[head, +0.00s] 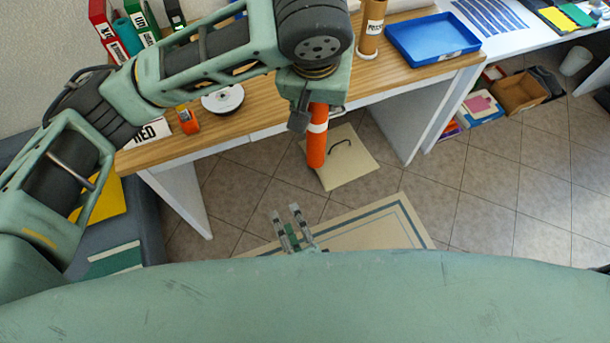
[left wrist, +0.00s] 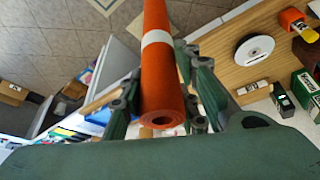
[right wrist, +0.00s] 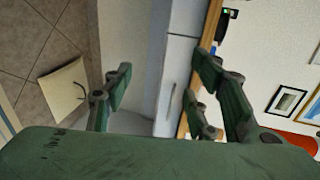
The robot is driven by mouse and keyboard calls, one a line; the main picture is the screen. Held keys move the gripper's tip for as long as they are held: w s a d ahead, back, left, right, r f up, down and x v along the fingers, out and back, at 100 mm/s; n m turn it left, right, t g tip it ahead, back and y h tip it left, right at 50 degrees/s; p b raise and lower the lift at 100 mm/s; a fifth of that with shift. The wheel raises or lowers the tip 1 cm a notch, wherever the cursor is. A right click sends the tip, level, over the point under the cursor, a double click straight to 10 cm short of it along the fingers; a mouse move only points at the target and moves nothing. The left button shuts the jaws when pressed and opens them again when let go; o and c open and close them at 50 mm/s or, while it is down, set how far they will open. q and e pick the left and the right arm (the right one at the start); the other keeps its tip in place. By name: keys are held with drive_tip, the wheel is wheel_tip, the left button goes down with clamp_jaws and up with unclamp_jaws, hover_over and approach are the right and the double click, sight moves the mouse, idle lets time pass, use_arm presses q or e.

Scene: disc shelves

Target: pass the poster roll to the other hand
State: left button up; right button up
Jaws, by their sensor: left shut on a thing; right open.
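The poster roll is an orange tube with a white band; in the head view the roll (head: 317,150) hangs below my left gripper (head: 312,98), near the desk's front edge. In the left wrist view the roll (left wrist: 163,75) lies between the fingers of my left gripper (left wrist: 160,95), its hollow end toward the camera. My left gripper is shut on it. My right gripper (head: 290,222) is lower, below and slightly left of the roll's free end, apart from it.
A wooden desk (head: 230,125) spans the back, with a blue tray (head: 432,40), a brown tube (head: 370,30), a disc spindle (head: 222,98) and binders (head: 103,20).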

wheel_tip(320, 180, up, 16)
drive_tip(key=w+m+t+h, duration=0.1)
drive_tip(key=m+t+h, duration=0.25)
drive_tip(key=m, duration=0.75)
drive_tip(key=m+h, duration=0.5)
drive_tip(key=m, duration=0.8)
approach(311, 135)
drive_tip(key=w, duration=0.4)
drive_tip(key=w+d, duration=0.1)
drive_tip(key=w, duration=0.3)
drive_tip(key=w+d, duration=0.1)
drive_tip(key=w, duration=0.3)
drive_tip(key=shift+d+r, duration=0.1)
drive_tip(key=shift+d, duration=0.15)
use_arm(q)
drive_tip(key=shift+d, duration=0.15)
use_arm(e)
drive_tip(key=shift+a, duration=0.15)
drive_tip(key=c, duration=1.3)
use_arm(q)
drive_tip(key=o, duration=1.3)
use_arm(e)
drive_tip(key=shift+o, duration=0.2)
use_arm(q)
drive_tip(key=shift+r, duration=0.1)
